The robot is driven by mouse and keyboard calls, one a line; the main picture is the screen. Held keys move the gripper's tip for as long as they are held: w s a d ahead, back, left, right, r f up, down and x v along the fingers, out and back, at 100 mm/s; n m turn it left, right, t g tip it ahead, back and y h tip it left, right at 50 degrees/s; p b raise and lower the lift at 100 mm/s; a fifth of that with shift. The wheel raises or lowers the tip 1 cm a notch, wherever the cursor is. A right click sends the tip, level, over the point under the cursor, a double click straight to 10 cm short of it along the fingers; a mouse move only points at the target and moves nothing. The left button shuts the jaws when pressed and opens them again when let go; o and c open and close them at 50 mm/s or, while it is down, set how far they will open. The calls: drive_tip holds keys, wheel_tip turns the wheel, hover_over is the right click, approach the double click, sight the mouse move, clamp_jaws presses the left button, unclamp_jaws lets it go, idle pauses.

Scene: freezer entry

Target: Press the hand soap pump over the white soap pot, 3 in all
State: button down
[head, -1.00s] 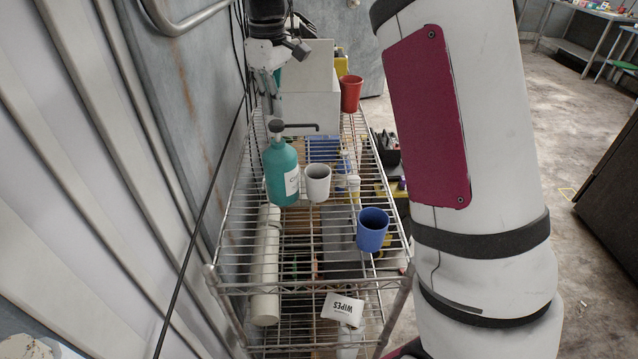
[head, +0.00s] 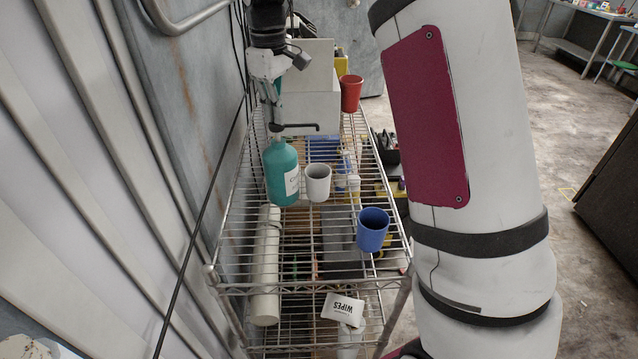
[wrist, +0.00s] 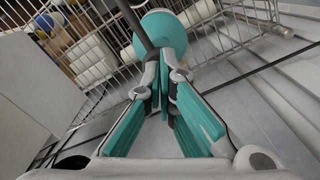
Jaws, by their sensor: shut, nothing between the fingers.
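The hand soap bottle (head: 281,178) is teal with a white label and stands upright on the wire shelf. Its dark pump spout (head: 303,126) points right, toward the white soap pot (head: 318,182), an empty-looking white cup just right of the bottle. My gripper (head: 272,118) is shut and empty, pointing down directly at the pump top; whether it touches the pump head is hard to tell. In the wrist view, the teal-padded fingers (wrist: 165,95) come together in front of the bottle's round teal top (wrist: 158,30).
A blue cup (head: 372,230) stands nearer on the right of the wire shelf (head: 310,285). A red cup (head: 351,93) and a white box (head: 308,108) are at the back. A wipes packet (head: 343,309) lies low in front. The wall is close on the left.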

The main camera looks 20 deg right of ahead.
drive_tip(key=shift+f, duration=1)
drive_tip(key=shift+r, duration=1.85)
drive_tip(key=shift+r, duration=0.1)
drive_tip(key=shift+r, duration=2.9)
